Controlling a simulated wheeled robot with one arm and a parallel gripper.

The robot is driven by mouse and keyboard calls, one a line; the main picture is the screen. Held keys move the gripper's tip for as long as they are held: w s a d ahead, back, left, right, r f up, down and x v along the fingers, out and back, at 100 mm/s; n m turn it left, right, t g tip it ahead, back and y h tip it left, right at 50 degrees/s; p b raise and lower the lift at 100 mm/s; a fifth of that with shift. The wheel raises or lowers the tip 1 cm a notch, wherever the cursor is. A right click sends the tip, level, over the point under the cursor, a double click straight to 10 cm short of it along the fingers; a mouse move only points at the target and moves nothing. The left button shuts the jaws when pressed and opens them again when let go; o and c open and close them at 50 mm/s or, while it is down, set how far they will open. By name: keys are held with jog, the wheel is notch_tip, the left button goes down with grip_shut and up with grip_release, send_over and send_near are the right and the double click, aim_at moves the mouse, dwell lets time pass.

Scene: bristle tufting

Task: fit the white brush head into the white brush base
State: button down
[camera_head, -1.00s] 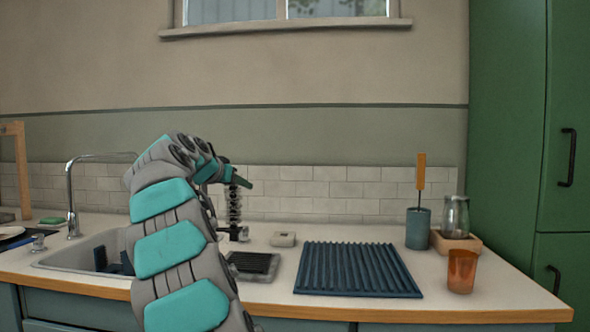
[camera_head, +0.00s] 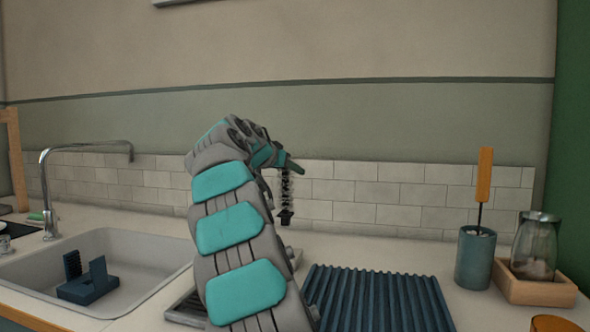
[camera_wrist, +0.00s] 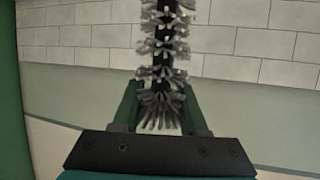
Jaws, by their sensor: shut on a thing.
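My gripper (camera_head: 287,163) is shut on the white brush head (camera_head: 286,193), which has pale grey bristles around a dark core. In the head view the brush head hangs below the fingers, above the counter by the tiled wall. In the wrist view the bristles (camera_wrist: 163,48) run up from between the green fingers. A small pale block (camera_head: 297,256), perhaps the white brush base, shows just right of my arm on the counter. It is mostly hidden by my arm, and any opening in it cannot be seen.
A ribbed blue mat (camera_head: 385,300) lies right of my arm. A grey tray (camera_head: 187,310) is partly behind my arm. A blue holder (camera_head: 88,283) sits in the sink (camera_head: 140,262). A blue cup (camera_head: 475,258) and a jar (camera_head: 535,245) in a wooden tray (camera_head: 535,287) stand right.

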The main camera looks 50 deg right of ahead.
notch_tip(320, 180, down, 8)
jog(key=b, duration=0.5)
jog(key=shift+r, duration=0.25)
jog(key=shift+a+r, duration=0.1)
dwell(0.9)
jog(key=shift+b, duration=0.75)
dwell(1.3)
jog(key=shift+f+b, duration=1.45)
jog(key=shift+b, duration=0.05)
dwell(2.2)
